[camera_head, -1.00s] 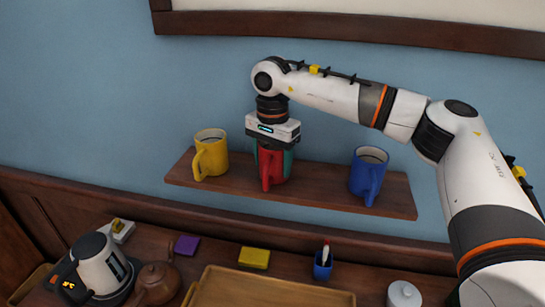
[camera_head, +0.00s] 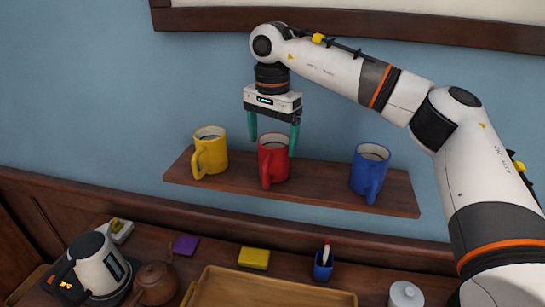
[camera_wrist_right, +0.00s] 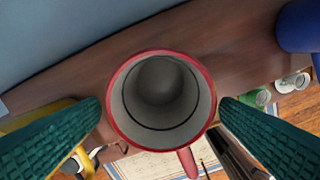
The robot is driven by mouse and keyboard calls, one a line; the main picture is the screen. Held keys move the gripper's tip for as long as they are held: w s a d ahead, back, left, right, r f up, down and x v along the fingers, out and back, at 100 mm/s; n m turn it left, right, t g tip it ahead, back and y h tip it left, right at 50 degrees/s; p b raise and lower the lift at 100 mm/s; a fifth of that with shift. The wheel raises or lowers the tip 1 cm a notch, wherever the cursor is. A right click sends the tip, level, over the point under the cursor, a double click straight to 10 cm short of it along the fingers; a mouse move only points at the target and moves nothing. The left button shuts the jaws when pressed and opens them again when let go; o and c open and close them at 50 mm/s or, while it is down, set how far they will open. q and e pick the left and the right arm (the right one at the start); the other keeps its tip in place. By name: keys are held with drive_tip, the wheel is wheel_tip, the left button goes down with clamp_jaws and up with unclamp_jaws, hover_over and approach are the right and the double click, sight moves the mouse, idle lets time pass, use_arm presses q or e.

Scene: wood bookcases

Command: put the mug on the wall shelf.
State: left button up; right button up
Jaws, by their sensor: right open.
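A red mug (camera_head: 273,161) stands upright on the wooden wall shelf (camera_head: 325,188), between a yellow mug (camera_head: 210,153) on the left and a blue mug (camera_head: 369,172) on the right. My right gripper (camera_head: 273,140) is open above the red mug, its two green fingers pointing down with their tips near the height of its rim. In the right wrist view the red mug (camera_wrist_right: 112,112) shows from above, empty, between the spread fingers, with a gap on each side. My left gripper is not in view.
Below the shelf is a counter with a kettle (camera_head: 100,262), a brown teapot (camera_head: 155,283), a wooden tray (camera_head: 275,285), a yellow block (camera_head: 254,258), a blue pen cup (camera_head: 323,268) and a white lidded jar (camera_head: 405,294). A framed board hangs above.

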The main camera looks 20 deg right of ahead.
wheel_tip(320, 180, up, 7)
drive_tip(key=shift+b, duration=0.35)
drive_tip(key=shift+f, duration=0.15)
